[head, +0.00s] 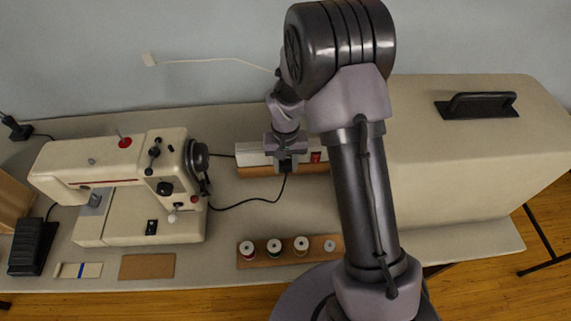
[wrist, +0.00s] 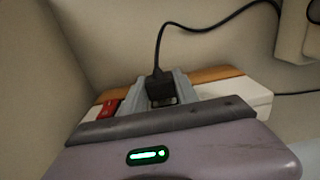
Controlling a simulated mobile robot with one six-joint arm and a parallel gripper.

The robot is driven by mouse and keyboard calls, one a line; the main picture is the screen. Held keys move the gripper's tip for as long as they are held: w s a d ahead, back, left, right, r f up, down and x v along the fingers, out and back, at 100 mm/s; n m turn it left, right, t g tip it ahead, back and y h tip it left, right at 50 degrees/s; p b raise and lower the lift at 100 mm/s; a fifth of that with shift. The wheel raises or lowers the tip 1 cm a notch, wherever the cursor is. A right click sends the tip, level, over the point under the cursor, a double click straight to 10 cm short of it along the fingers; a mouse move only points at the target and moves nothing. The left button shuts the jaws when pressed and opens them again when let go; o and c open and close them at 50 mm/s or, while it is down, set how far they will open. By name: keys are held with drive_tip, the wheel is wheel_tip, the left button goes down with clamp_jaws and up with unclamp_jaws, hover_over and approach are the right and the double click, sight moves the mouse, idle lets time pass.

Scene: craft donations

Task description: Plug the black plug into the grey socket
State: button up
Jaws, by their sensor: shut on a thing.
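My gripper (head: 286,167) is shut on the black plug (wrist: 158,86), which sits between its two grey fingers in the wrist view (wrist: 161,88). The plug's black cord leaves from the end of the plug away from my wrist. My gripper is over the white strip (head: 250,158) on its wooden base, which also shows in the wrist view (wrist: 248,90). I cannot make out the grey socket; my gripper covers the middle of the strip. I cannot tell whether the plug is touching a socket or apart from it.
A red switch (head: 316,157) is on the strip, right of my gripper. The cord (head: 245,203) runs toward a cream sewing machine (head: 120,190) at left. A large cream case (head: 470,150) stands at right. A thread-spool rack (head: 262,258) is in front.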

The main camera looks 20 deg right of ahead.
drive_tip(key=shift+w+d, duration=0.1)
drive_tip(key=shift+w, duration=0.45)
drive_tip(key=o, duration=1.3)
drive_tip(key=shift+c, duration=0.2)
wheel_tip(320, 180, up, 17)
drive_tip(key=p, duration=0.5)
drive_tip(key=shift+r+p, duration=0.2)
drive_tip(key=shift+p, duration=0.1)
